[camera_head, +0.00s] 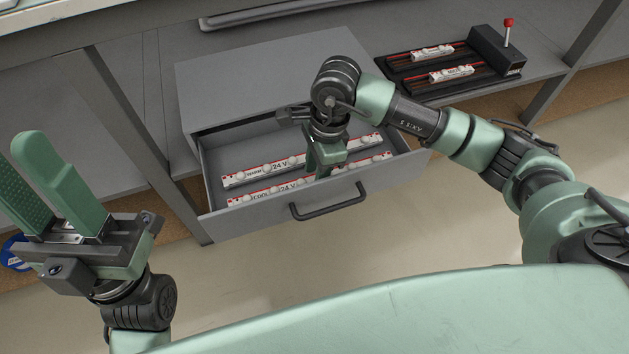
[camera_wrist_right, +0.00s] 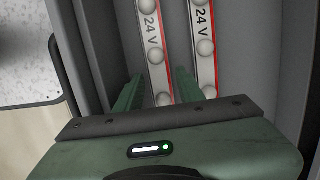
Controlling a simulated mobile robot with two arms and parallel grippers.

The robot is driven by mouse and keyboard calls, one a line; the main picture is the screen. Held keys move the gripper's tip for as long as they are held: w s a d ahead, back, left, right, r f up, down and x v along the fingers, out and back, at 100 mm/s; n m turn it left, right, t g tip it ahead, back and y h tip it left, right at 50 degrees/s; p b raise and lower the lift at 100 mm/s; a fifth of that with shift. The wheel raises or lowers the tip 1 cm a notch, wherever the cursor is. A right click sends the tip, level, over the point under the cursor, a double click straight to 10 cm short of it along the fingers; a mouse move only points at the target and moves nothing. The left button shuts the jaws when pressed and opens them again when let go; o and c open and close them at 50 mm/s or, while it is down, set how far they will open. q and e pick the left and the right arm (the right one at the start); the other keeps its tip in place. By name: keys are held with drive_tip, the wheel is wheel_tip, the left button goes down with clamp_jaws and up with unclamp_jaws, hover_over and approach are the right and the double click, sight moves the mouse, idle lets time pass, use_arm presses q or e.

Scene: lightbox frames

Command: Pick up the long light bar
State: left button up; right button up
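Two long white light bars with a red stripe and round bulbs lie side by side in the open grey drawer (camera_head: 400,165). The rear one (camera_head: 235,178), which also shows in the right wrist view (camera_wrist_right: 204,30), reads "WARM 24 V". The front one (camera_head: 262,196), seen too in the right wrist view (camera_wrist_right: 154,50), reads "COOL 24 V". My right gripper (camera_head: 322,170) is down in the drawer and hides part of the bars. In the right wrist view its fingers (camera_wrist_right: 157,92) are apart, one on each side of the front bar. My left gripper (camera_head: 18,170) is open and empty at the far left.
The drawer has a dark handle (camera_head: 328,204) on its front. A black rack (camera_head: 400,66) with two short light bars and a red-knobbed lever box (camera_head: 496,50) stands on the grey shelf at right. Table legs flank the drawer unit. The floor in front is clear.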

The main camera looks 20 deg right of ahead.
clamp_jaws()
idle(0.3)
